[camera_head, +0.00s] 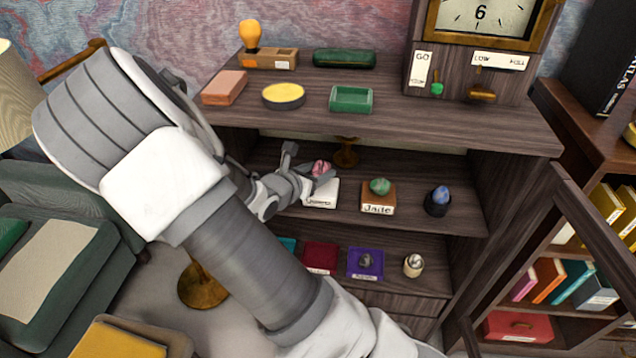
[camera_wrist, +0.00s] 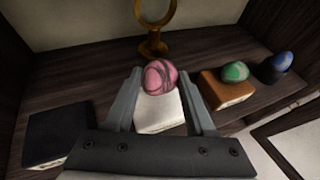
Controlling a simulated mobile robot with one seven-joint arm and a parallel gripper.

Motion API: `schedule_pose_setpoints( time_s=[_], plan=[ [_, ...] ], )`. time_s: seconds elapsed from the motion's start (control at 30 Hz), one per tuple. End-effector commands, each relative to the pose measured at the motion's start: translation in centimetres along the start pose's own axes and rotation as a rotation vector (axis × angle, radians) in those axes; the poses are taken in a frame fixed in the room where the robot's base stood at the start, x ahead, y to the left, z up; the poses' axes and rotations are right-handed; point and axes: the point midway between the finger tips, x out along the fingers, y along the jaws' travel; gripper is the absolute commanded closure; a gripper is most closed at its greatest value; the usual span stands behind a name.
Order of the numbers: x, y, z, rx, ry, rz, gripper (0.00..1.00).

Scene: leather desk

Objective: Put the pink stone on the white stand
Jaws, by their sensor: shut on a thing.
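The pink stone (camera_head: 321,167) with dark veins is at my gripper's fingertips, over the white stand (camera_head: 324,193) on the middle shelf. My gripper (camera_head: 308,172) reaches in from the left and is shut on the stone. In the wrist view the pink stone (camera_wrist: 160,76) sits between the two fingertips (camera_wrist: 160,80), at the far edge of the white stand (camera_wrist: 161,114). I cannot tell whether the stone touches the stand's top.
To the right are a brown stand (camera_head: 378,203) with a green stone (camera_head: 380,186) and a dark holder with a blue stone (camera_head: 441,194). A brass ring stand (camera_wrist: 154,44) is behind. A black block (camera_wrist: 57,134) is at left. The desk top (camera_head: 440,125) overhangs the shelf.

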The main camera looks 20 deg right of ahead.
Motion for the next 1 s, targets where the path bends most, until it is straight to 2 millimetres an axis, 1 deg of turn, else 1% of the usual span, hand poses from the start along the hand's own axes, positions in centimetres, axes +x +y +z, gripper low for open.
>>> schedule_pose_setpoints(
  time_s=[0.1, 0.23, 0.5, 0.63, 0.67, 0.7, 0.8, 1.0],
  plan=[
    [0.6, 0.0, -1.5, -0.004, -0.001, -0.001, 1.0],
    [1.2, 0.0, -3.0, -0.004, -0.001, 0.0, 1.0],
    [1.2, 0.0, -3.1, 0.001, 0.0, 0.001, 1.0],
    [1.4, 0.0, -3.5, 0.001, 0.0, 0.0, 1.0],
    [1.3, 0.0, -3.4, 0.0, 0.001, 0.001, 0.4],
    [1.3, 0.0, -3.4, 0.0, 0.001, 0.001, 0.33],
    [1.3, 0.0, -3.4, 0.0, 0.001, 0.001, 0.15],
    [1.3, 0.0, -3.4, 0.0, 0.001, 0.001, 0.15]
  ],
)
